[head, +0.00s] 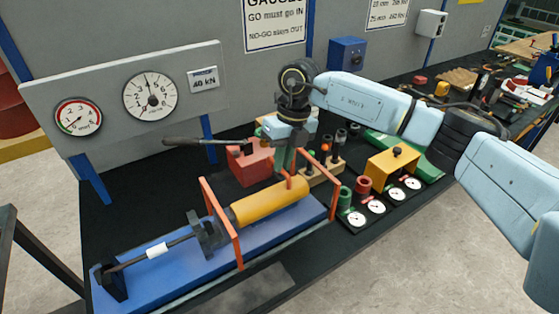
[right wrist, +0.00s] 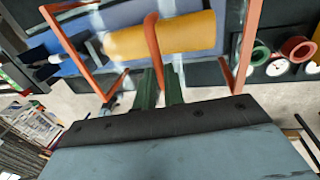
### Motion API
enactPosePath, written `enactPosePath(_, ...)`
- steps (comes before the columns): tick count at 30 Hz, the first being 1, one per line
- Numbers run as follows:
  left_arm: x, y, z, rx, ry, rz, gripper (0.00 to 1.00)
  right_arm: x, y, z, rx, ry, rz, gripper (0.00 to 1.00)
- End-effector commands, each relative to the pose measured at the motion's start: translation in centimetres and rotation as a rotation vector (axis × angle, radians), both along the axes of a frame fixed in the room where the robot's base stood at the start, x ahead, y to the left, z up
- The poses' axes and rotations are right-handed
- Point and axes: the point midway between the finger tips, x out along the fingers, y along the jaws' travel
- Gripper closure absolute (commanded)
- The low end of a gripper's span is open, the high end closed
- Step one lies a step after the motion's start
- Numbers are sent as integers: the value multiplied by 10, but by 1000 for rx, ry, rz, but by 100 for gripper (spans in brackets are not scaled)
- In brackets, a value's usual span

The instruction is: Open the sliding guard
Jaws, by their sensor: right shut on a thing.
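The sliding guard (head: 222,222) is an orange bar frame. It stands around the yellow cylinder (head: 268,203) on a long blue base (head: 180,268). One end frame is near the cylinder's left end and the other is past its right end. My right gripper (head: 284,160) reaches down from above at the guard, near the cylinder's right half. In the right wrist view, its green fingers (right wrist: 160,88) are shut on an upright orange bar (right wrist: 153,42) of the guard. The exact contact is partly hidden in the head view. My left gripper is not in view.
A red pump box (head: 250,168) with a long lever stands behind the cylinder. Right of the base are several dial gauges (head: 375,206), red and green rings and a yellow block (head: 392,168). A white-sleeved rod (head: 157,250) extends along the base's left part.

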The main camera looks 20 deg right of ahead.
Motion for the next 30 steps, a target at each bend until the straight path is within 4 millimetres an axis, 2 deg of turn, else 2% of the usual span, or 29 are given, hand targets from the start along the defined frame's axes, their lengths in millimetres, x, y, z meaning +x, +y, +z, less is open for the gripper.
enactPosePath(3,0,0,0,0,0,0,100,1,0,2,1,-4,-2,100)
enactPosePath(4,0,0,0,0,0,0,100,1,0,2,1,-4,-2,87)
enactPosePath(9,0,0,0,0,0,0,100,1,0,1,0,-3,-2,67)
enactPosePath(17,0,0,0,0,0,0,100,0,0,1,0,-2,0,67)
enactPosePath(20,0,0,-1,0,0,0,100,1,-1,7,0,-3,-2,67)
enactPosePath(23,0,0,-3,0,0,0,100,2,-4,21,1,-6,-2,67)
enactPosePath(30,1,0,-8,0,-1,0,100,4,-14,74,0,-7,-2,67)
